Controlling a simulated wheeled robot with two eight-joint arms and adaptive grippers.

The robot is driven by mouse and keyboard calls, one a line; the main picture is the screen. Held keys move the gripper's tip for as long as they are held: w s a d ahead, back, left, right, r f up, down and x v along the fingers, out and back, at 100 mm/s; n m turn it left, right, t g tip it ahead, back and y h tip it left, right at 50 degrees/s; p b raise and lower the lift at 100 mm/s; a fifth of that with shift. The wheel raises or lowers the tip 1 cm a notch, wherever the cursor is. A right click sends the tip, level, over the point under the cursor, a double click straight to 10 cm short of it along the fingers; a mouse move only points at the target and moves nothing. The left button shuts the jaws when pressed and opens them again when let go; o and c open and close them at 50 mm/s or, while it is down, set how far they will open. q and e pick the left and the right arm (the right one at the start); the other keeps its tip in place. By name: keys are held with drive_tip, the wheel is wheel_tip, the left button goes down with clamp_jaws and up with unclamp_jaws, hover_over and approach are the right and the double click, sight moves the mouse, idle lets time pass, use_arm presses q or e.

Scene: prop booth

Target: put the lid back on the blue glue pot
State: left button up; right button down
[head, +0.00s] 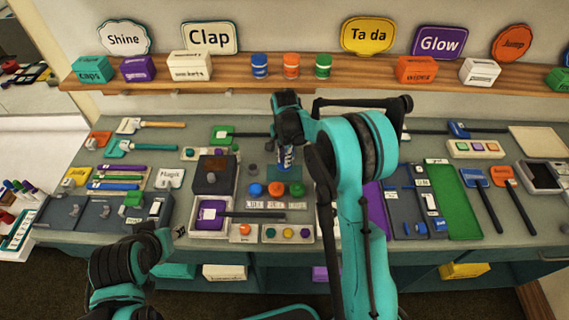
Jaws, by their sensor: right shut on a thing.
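A blue and white pot (286,158), which looks like the blue glue pot, is near the middle of the table by a teal mat (292,174). My right gripper (284,143) points down right over the pot and is shut. The lid is hidden by the fingers, and I cannot see whether it touches the rim. The lower side of the pot shows below the fingers. My left arm is low at the left; its gripper (176,233) is small and dark near the table's front edge, and its opening is unclear.
Blue (256,190), orange (276,188) and green (297,188) round pieces sit in front of the pot. A dark box (214,174) stands to the left. A small grey round piece (253,169) lies between. Trays and tools crowd both sides; a shelf (220,76) runs behind.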

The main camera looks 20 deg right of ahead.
drive_tip(key=d+r+p, duration=0.2)
drive_tip(key=d+r, duration=0.5)
drive_tip(key=d, duration=0.4)
drive_tip(key=s+a+n+p, duration=0.1)
drive_tip(key=s+a+n, duration=0.2)
drive_tip(key=a, duration=0.9)
drive_tip(key=s+a+n+p, duration=0.2)
drive_tip(key=s+a+n, duration=0.1)
drive_tip(key=a, duration=0.8)
drive_tip(key=shift+f+b, duration=2.4)
drive_tip(key=shift+f, duration=1.15)
drive_tip(key=shift+f+b, duration=0.15)
drive_tip(key=shift+b, duration=0.45)
drive_tip(key=c, duration=1)
unclamp_jaws()
drive_tip(key=shift+o, duration=0.2)
